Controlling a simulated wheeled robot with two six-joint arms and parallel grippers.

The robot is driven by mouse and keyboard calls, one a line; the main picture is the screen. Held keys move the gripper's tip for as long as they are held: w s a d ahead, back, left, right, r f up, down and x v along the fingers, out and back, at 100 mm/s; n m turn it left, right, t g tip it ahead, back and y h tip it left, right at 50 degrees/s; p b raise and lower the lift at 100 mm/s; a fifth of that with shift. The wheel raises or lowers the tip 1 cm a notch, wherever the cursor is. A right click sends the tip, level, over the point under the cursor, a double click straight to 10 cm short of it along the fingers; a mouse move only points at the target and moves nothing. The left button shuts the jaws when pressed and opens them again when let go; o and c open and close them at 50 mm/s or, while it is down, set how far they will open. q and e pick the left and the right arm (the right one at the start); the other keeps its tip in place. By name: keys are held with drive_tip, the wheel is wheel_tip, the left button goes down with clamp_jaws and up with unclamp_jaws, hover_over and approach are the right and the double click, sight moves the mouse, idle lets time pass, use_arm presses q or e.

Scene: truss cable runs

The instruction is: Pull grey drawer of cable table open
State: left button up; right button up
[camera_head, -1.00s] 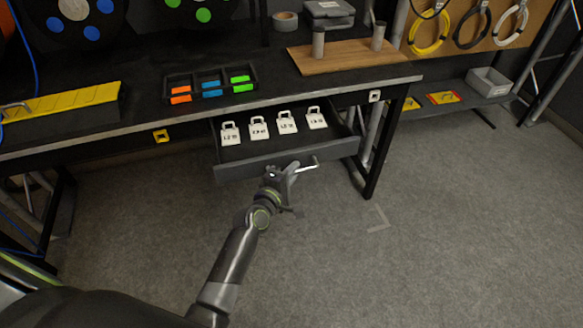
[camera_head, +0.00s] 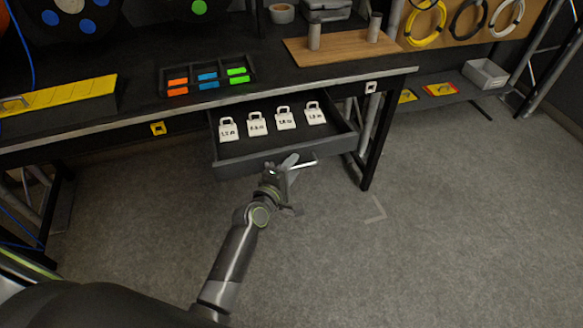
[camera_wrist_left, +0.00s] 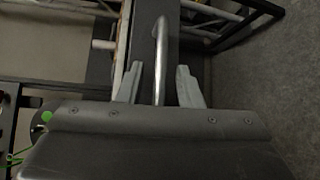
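The grey drawer (camera_head: 240,161) of the cable table (camera_head: 95,142) is pulled out and shows its inside, where several white labelled tags (camera_head: 257,124) lie in a row. A silver bar handle (camera_head: 303,164) is on its front, and it also shows in the left wrist view (camera_wrist_left: 161,50). My left gripper (camera_head: 284,166) is at the handle. In the left wrist view its two fingers (camera_wrist_left: 158,85) stand either side of the bar, with a gap visible on each side, so it looks open around the bar. My right gripper is in neither view.
On the tabletop are a tray of coloured pieces (camera_head: 207,93), a yellow-topped block (camera_head: 60,97) and a wooden board (camera_head: 345,46). A table leg (camera_head: 378,140) stands right of the drawer. The carpet (camera_head: 430,240) in front is clear.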

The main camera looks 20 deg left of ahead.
use_arm(q)
drive_tip(key=shift+s+a, duration=0.1)
drive_tip(key=shift+s, duration=0.25)
drive_tip(key=b+v, duration=0.1)
drive_tip(key=v, duration=1.5)
drive_tip(key=shift+s+b, duration=0.35)
drive_tip(key=shift+b, duration=0.05)
